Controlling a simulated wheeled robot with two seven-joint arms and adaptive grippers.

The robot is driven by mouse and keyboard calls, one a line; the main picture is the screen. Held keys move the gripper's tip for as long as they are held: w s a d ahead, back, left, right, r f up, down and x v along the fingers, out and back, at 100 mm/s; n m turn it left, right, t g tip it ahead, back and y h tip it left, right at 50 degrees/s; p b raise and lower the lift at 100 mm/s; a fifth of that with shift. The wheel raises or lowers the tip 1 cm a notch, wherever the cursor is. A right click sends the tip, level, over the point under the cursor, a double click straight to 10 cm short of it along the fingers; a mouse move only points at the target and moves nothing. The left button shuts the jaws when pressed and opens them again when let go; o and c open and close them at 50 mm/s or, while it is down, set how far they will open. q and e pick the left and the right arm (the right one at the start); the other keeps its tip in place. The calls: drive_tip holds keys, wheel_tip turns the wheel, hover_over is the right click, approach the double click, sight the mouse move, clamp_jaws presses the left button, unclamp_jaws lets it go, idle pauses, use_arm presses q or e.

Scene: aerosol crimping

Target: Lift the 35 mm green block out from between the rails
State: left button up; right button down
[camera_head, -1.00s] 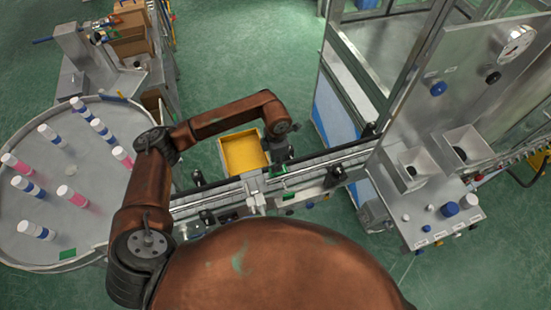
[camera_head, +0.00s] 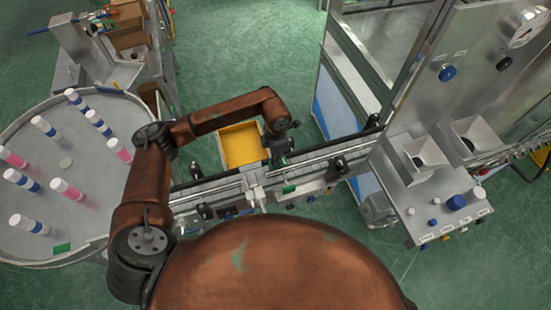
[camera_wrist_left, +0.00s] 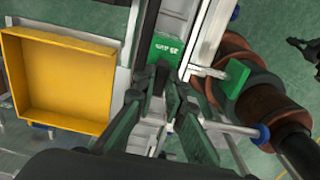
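The green block (camera_wrist_left: 167,48), with white "35 mm" lettering upside down in the left wrist view, sits between a dark rail on its left and a pale rail on its right. My left gripper (camera_wrist_left: 167,85) is just short of the block, with its fingers apart on either side of a narrow gap. I cannot tell whether the fingertips touch the block. In the head view my left gripper (camera_head: 281,160) is over the rails (camera_head: 325,152) and hides most of the block. My right gripper is in neither view.
A yellow tray (camera_head: 241,146) lies behind the rails. A second green piece (camera_head: 289,188) is on the near side of the rails. A round table (camera_head: 85,200) with several pink and blue cans stands left. A metal machine (camera_head: 440,150) stands right.

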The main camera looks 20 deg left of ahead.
use_arm(q)
clamp_jaws()
drive_tip(key=shift+r, duration=0.2)
drive_tip(key=shift+r+p, duration=0.7)
drive_tip(key=shift+r, duration=0.75)
drive_tip(key=shift+w+r+p, duration=0.1)
drive_tip(key=shift+r+p, duration=0.4)
drive_tip(key=shift+r, duration=0.95)
wheel_tip(320, 180, up, 4)
drive_tip(key=shift+f+p, duration=0.1)
drive_tip(key=shift+p, duration=0.55)
